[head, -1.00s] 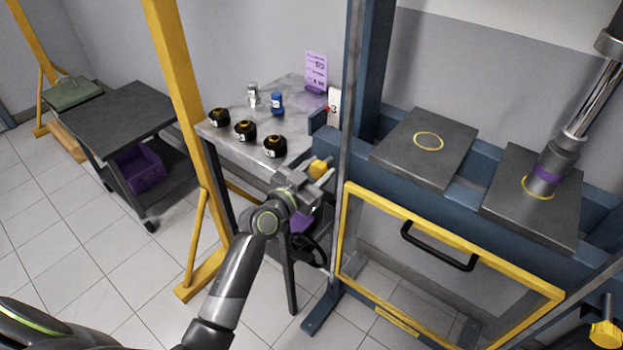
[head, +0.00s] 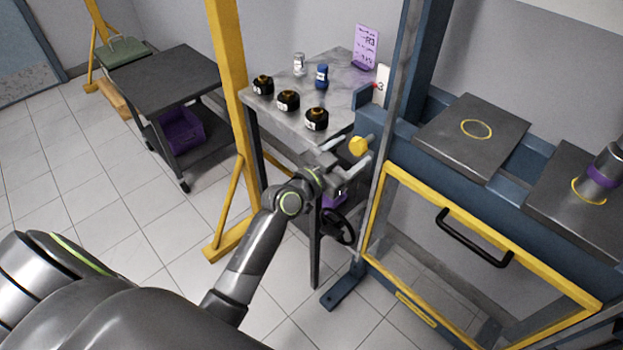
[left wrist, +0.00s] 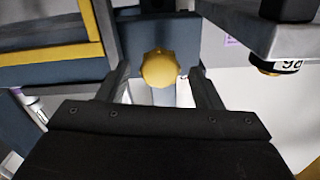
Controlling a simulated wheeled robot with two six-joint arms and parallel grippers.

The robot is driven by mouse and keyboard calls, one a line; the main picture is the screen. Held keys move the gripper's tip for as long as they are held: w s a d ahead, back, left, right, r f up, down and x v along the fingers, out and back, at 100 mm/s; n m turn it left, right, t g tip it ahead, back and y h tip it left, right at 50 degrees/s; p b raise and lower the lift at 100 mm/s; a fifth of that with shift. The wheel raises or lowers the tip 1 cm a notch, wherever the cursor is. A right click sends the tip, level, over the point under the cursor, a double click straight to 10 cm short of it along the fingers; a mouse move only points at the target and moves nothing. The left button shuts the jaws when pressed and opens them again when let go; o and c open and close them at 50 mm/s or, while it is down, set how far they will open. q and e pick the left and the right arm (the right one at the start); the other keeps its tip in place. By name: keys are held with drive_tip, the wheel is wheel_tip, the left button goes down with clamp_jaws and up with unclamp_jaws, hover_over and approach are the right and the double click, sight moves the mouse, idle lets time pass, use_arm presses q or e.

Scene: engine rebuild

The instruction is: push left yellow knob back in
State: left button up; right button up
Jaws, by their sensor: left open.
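The left yellow knob (head: 358,146) is on the left side of the blue press frame, beside the grey-topped table. In the left wrist view the knob (left wrist: 160,69) shows face-on, just beyond and between the two fingertips. My left gripper (head: 352,152) is open, with one finger to each side of the knob; I cannot tell if either finger touches it. The gripper's fingers (left wrist: 160,82) also show apart in the left wrist view. How far the knob stands out is hard to tell. My right gripper is not in view.
A yellow-framed guard door (head: 480,235) with a black handle is right of the knob. The grey table (head: 335,95) behind holds several black jars and two small bottles. A yellow post (head: 228,80) stands left of my arm. A dark cart (head: 160,80) is further left.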

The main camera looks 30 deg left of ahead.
use_arm(q)
drive_tip(key=b+v, duration=0.2)
drive_tip(key=v, duration=1.2)
drive_tip(key=shift+s+b, duration=0.15)
drive_tip(key=shift+b, duration=0.15)
